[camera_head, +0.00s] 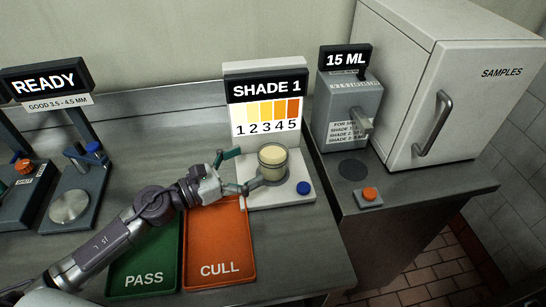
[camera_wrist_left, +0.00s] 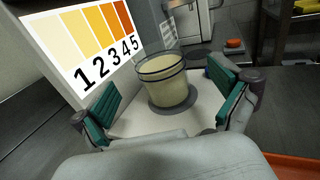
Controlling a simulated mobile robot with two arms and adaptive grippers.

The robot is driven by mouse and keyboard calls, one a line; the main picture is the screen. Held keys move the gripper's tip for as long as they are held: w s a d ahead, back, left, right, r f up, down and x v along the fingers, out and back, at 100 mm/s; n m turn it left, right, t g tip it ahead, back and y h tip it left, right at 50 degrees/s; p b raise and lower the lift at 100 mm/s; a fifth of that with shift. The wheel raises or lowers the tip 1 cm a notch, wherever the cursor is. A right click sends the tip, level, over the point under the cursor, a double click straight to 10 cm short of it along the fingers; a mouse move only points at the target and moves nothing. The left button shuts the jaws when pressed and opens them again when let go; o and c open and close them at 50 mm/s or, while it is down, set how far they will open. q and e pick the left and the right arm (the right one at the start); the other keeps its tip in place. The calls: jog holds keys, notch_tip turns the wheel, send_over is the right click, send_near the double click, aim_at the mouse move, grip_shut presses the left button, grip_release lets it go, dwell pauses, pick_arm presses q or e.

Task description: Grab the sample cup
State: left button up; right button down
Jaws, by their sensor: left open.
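The sample cup (camera_head: 272,161) is a clear cup with pale yellow contents. It stands upright on the grey disc of the white shade reader base (camera_head: 290,187), under the SHADE 1 sign (camera_head: 265,91). My left gripper (camera_head: 238,172) is open at the cup's left side in the head view. In the left wrist view the cup (camera_wrist_left: 163,80) stands ahead, between and beyond the two green-padded fingers (camera_wrist_left: 170,108), with gaps on both sides. The fingers do not appear to touch it. My right gripper is not in view.
A green PASS tray (camera_head: 150,252) and an orange CULL tray (camera_head: 218,240) lie in front of the reader, under my left arm. A 15 ML dispenser (camera_head: 347,108) and a SAMPLES cabinet (camera_head: 470,95) stand right. A blue button (camera_head: 304,188) sits near the cup.

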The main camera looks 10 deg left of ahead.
aim_at(284, 147)
pick_arm(q)
jog(key=shift+x, duration=0.9)
jog(key=p+x, duration=0.2)
jog(key=x, duration=0.1)
jog(key=p+x, duration=0.1)
jog(key=x, duration=0.1)
jog(key=shift+w+a+r, duration=0.15)
jog(key=shift+r, duration=0.1)
jog(key=shift+w+f, duration=0.1)
jog(key=shift+f, duration=0.05)
jog(key=c, duration=1.6)
